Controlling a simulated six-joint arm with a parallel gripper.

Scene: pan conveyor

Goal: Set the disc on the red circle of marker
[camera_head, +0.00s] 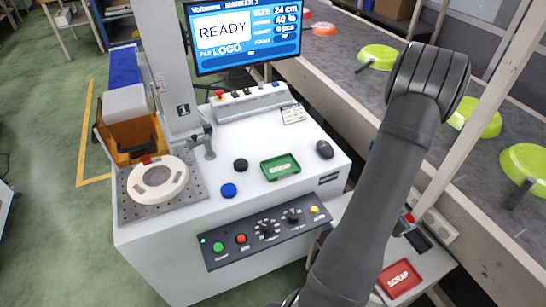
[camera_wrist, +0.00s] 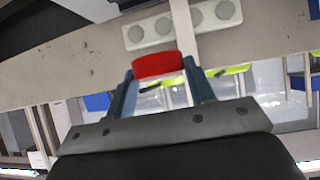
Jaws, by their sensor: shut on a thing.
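My gripper (camera_wrist: 160,78) is shut on a small red disc (camera_wrist: 157,65), which sits between its two blue-grey fingertips in the wrist view. In the head view the red disc (camera_head: 409,218) barely shows beside my dark arm, to the right of the marker's cabinet; my arm hides most of the gripper. The marker (camera_head: 140,238) is a white machine with a READY screen. On its perforated plate (camera_head: 129,207) lies a round cream fixture (camera_head: 158,178), with a small red spot at its back edge. I cannot make out a clear red circle.
A blue disc (camera_head: 229,190), a black disc (camera_head: 240,165), a green tray (camera_head: 280,167) and a dark mouse (camera_head: 324,149) are on the marker's top. A red SCRAP bin (camera_head: 400,279) stands lower right. The conveyor (camera_head: 360,91) carries several green pans on the right.

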